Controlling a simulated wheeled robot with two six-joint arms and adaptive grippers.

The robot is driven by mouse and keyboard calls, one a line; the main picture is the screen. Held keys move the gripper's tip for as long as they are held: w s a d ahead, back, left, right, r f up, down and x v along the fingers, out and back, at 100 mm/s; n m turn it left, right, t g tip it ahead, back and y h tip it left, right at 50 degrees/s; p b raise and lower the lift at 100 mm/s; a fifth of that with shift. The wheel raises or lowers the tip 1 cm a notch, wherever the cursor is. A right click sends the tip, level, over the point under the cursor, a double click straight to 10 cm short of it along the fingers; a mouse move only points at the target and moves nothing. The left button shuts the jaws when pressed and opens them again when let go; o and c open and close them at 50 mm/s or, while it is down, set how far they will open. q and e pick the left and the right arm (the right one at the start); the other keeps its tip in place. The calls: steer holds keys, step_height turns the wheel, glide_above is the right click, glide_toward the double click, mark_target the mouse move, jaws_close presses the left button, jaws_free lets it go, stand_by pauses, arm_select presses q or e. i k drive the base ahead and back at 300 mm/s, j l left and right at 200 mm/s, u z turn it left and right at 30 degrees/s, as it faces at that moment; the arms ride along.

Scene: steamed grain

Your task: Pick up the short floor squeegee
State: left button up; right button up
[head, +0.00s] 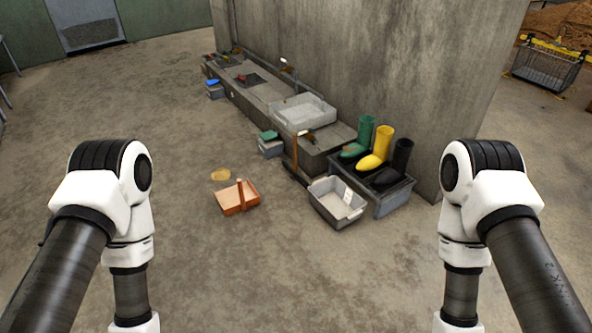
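A short upright orange-brown handle (296,150) leans at the front of the low concrete ledge, with a dark strip at its foot. It looks like the short floor squeegee, but it is too small to tell for sure. It stands between a small grey box with a green item on it and a light grey bin. Both my arms show at the left and right sides of the head view, reaching down out of the bottom edge. Neither gripper is in view, and both arms are well apart from the handle.
An orange dustpan-like tray (234,200) lies on the floor, with a yellowish patch (221,174) behind it. The light grey bin (325,212) stands beside a grey crate (392,204) bearing green, yellow and black boots. A white basin (303,119) sits on the ledge (262,94). Floor at left is clear.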

mark_target(295, 175)
steer(key=i+l+z, duration=0.15)
steer(key=i, duration=0.9)
steer(key=i+z, duration=0.2)
steer(key=i, duration=0.8)
steer(key=i+j+z, duration=0.15)
steer(key=i, duration=0.85)
